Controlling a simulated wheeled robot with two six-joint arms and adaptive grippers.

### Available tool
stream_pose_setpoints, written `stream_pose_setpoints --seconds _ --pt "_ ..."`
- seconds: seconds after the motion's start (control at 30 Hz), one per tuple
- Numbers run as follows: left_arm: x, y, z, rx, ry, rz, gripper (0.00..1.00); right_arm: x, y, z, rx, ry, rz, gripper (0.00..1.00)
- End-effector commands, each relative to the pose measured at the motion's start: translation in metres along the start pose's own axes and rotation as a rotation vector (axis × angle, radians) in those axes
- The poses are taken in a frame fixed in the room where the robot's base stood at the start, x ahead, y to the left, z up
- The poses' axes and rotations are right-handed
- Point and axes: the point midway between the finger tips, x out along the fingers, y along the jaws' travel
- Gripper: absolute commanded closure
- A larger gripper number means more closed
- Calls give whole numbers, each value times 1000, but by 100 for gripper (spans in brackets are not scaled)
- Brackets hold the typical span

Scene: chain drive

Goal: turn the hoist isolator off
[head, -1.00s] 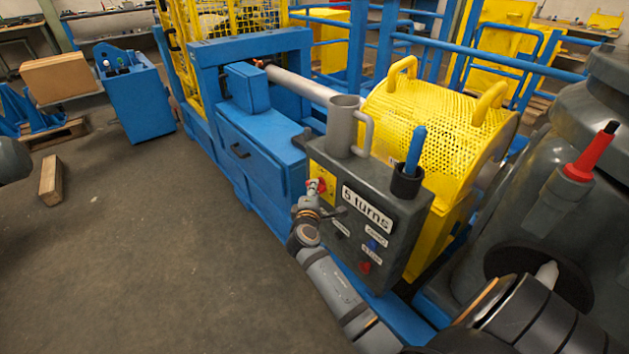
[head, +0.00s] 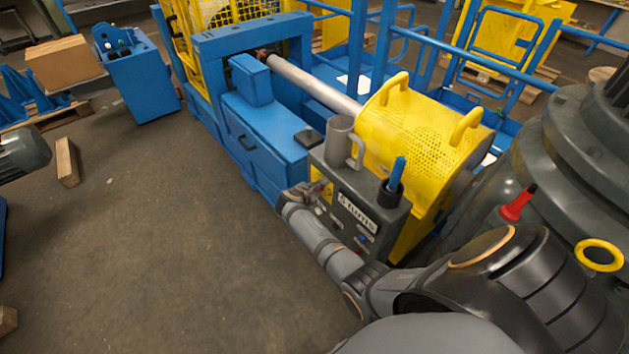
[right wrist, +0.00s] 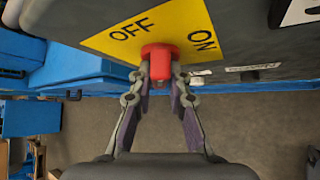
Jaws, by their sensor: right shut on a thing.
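The hoist isolator is a red knob (right wrist: 160,60) on a yellow plate (right wrist: 190,22) marked OFF and ON in the right wrist view. My right gripper (right wrist: 160,78) is shut on the knob, with a fingertip on either side. I cannot tell clearly which mark the knob points to. In the head view the isolator is on the left part of the face of a grey control box (head: 368,186), mostly hidden by my right wrist. My left gripper is not in view.
A grey mug (head: 338,142) and a blue-handled tool (head: 398,171) in a black cup stand on the box. A yellow mesh guard (head: 415,125) is behind it. A blue bench (head: 262,130) is beside it to the left. The floor at left is mostly open.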

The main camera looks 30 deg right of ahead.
Motion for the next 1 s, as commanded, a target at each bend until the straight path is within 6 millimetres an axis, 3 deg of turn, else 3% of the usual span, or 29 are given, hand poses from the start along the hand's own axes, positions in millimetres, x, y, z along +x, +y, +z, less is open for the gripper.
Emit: stream_pose_setpoints --seconds 0.03,0.2,0.6,1.0 --pt "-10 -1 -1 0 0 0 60 -3 4 2 -31 2 -34 100" --pt "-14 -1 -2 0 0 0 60 0 3 0 -140 1 -144 100" --pt "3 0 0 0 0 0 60 3 4 -3 -336 0 -338 100" --pt "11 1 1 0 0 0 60 2 4 -2 -408 0 -410 100"
